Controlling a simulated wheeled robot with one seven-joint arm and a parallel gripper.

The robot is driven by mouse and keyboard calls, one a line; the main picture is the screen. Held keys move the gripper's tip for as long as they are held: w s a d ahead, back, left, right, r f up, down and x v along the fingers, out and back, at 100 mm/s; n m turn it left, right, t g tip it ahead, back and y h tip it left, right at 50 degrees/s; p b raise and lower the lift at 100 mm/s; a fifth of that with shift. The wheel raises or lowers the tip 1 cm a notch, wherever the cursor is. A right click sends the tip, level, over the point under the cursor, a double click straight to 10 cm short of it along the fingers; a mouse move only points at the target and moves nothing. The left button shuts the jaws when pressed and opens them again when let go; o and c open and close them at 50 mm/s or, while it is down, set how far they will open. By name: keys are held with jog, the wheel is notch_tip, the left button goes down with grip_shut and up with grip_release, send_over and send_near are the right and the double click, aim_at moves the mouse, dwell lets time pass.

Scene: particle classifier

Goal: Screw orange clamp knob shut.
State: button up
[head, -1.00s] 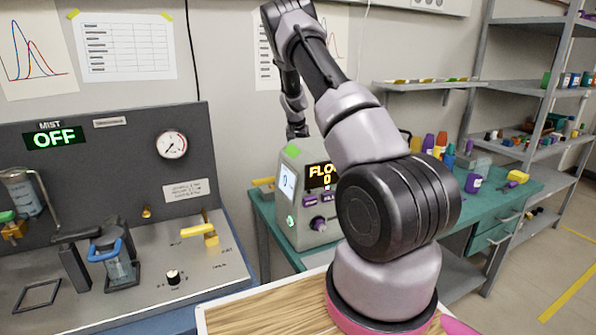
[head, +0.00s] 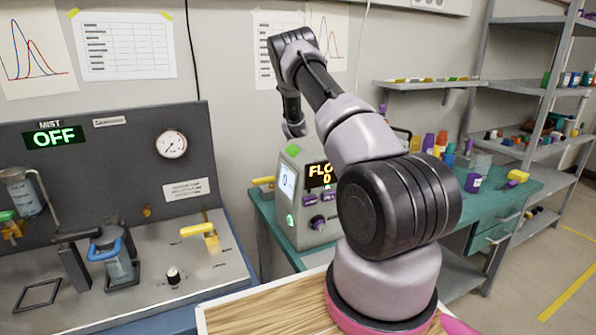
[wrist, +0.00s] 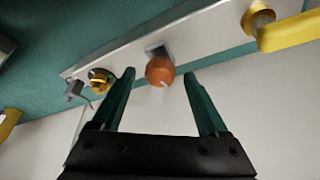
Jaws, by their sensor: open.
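The orange clamp knob (wrist: 160,71) is round with a pale mark on its face. It sits by a small grey bracket on a light metal strip (wrist: 215,45) in the wrist view. My gripper (wrist: 159,74) is open, with its two dark green fingers pointing toward the strip. The knob shows between the fingertips, with a gap on each side. The fingers do not appear to touch it; how far they are from it in depth I cannot tell. In the head view the knob and my gripper are hidden behind the flow device.
A yellow handle (wrist: 290,32) lies right of the knob and a brass-yellow fitting (wrist: 100,80) left of it, close to the left finger. The grey flow device (head: 315,225) stands on a green bench (head: 510,195) in front of my arm's far end.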

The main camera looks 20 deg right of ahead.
jog(key=shift+c, duration=0.4)
grip_shut()
jog(key=shift+a+m, duration=0.1)
jog(key=shift+m, duration=0.7)
jog(key=shift+g, duration=0.3)
jog(key=shift+o, duration=0.4)
grip_release()
jog(key=v, duration=1)
jog(key=shift+a+r, duration=0.25)
jog(key=shift+r, duration=0.1)
